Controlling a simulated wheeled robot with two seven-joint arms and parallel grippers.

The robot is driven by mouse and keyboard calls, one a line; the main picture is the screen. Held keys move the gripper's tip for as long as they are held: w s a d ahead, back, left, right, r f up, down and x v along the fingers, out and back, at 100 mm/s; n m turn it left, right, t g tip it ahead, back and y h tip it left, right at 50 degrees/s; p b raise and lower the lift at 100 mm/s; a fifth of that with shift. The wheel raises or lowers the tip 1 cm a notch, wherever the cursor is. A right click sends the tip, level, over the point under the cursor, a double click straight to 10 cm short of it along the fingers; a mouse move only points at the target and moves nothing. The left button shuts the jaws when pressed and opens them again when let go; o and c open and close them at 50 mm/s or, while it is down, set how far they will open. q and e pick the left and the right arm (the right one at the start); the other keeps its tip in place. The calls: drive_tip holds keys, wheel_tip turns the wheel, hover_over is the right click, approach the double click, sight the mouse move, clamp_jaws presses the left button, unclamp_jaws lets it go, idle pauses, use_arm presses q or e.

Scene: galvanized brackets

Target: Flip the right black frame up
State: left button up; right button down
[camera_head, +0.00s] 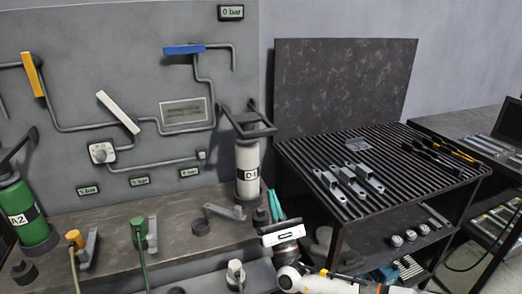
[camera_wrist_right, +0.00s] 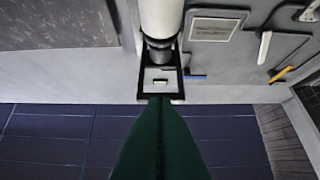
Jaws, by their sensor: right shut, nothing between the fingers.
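The right black frame (camera_head: 262,131) sits at the top of the white cylinder (camera_head: 248,167) marked D-1. It lies roughly level, slightly tilted. In the wrist view the black frame (camera_wrist_right: 144,83) shows as a rectangle beside the cylinder's (camera_wrist_right: 161,18) dark neck. My right gripper (camera_head: 274,203) has teal-green fingers and is below and slightly right of the frame in the head view. In the wrist view my right gripper's (camera_wrist_right: 160,99) fingers are together and empty, their tips overlapping the frame's near edge; I cannot tell whether they touch. My left gripper is not in view.
A green cylinder (camera_head: 29,220) marked A2 with its own black frame stands at far left. A slatted black table (camera_head: 300,152) with metal brackets (camera_head: 347,180) is on the right. A wall panel (camera_head: 130,65) with pipes and levers stands behind the grey bench (camera_head: 120,211).

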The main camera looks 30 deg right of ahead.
drive_tip(key=s+r+p+x, duration=0.1)
drive_tip(key=p+x, duration=0.4)
drive_tip(key=x, duration=0.8)
drive_tip(key=shift+s+r+h+p, duration=0.3)
drive_tip(key=shift+s+r+p, duration=0.05)
drive_tip(key=shift+s+p, duration=0.1)
drive_tip(key=shift+a, duration=0.1)
